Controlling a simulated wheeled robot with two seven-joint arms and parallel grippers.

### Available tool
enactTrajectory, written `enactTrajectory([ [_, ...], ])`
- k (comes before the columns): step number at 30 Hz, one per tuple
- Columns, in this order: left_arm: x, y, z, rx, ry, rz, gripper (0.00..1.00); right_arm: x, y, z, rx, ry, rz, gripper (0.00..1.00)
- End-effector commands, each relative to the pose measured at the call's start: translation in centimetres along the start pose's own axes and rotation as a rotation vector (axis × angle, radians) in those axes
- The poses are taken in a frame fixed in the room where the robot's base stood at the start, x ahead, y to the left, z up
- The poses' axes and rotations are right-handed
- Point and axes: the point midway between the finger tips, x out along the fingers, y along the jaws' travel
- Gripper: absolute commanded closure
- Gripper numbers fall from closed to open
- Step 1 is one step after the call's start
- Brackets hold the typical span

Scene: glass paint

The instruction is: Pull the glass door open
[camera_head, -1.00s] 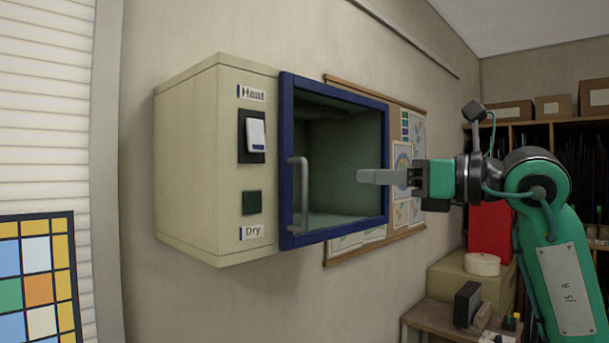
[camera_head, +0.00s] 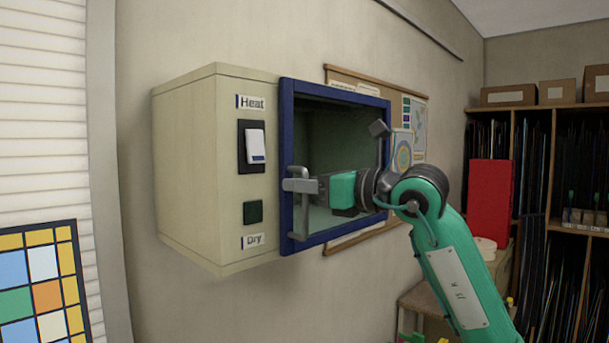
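The glass door (camera_head: 285,105) has a blue frame and sits flush with the front of a cream wall cabinet, so it looks closed. Its vertical grey bar handle (camera_head: 299,225) is on the door's left side. My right gripper (camera_head: 298,185) is at the upper part of the handle, its grey fingers overlapping the bar. I see the fingers nearly edge-on, so I cannot tell whether they are open or shut on the bar. My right arm covers the lower right of the door. My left gripper is not in view.
The cabinet's side panel carries a white Heat switch (camera_head: 256,145) and a dark green Dry button (camera_head: 252,212). A pinboard (camera_head: 415,90) hangs behind the cabinet. Shelves (camera_head: 540,125) and a red box (camera_head: 490,200) stand at the right. Space below the cabinet is clear.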

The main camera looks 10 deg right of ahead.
Motion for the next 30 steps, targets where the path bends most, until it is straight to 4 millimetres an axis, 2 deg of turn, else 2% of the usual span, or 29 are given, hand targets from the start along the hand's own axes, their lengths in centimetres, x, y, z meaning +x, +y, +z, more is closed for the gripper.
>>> enactTrajectory([
  [8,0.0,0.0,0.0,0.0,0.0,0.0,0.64,0.2,0.0,-0.1,0.0,0.0,0.0,0.71],
  [13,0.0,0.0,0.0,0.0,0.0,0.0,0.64,0.2,0.0,0.0,0.0,0.0,0.0,1.0],
  [23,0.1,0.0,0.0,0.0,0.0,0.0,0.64,-0.1,0.0,-0.1,0.0,0.0,0.005,1.0],
  [30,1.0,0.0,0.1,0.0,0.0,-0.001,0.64,-2.4,-0.1,-0.2,0.0,-0.001,0.061,1.0],
])
